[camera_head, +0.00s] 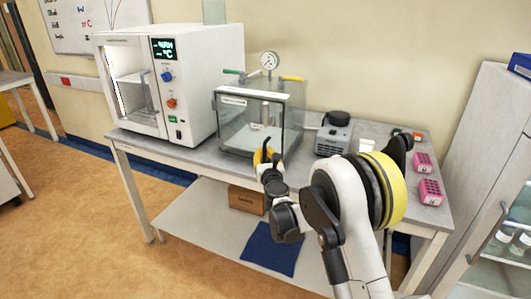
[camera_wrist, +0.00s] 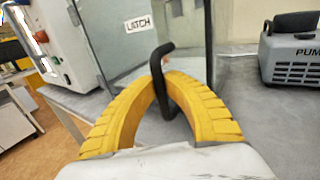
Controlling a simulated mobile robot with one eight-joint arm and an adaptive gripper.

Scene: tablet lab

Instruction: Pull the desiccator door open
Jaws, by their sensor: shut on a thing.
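The desiccator (camera_head: 262,118) is a clear glass-walled box on the table, with a round gauge (camera_head: 269,61) on top. Its front glass door shows in the wrist view with a "LATCH" label (camera_wrist: 139,23). A bent black door handle (camera_wrist: 172,95) stands out from the front. My gripper (camera_head: 266,156) is at the lower front of the desiccator. In the wrist view its yellow ribbed fingers (camera_wrist: 166,88) are shut on the handle, one on each side. I cannot tell whether the door stands ajar.
A white oven-like cabinet (camera_head: 200,70) stands left of the desiccator. A grey pump (camera_head: 332,135) stands to its right, with pink racks (camera_head: 430,192) farther right. A cardboard box (camera_head: 246,200) and a blue cloth (camera_head: 270,248) lie on the lower shelf.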

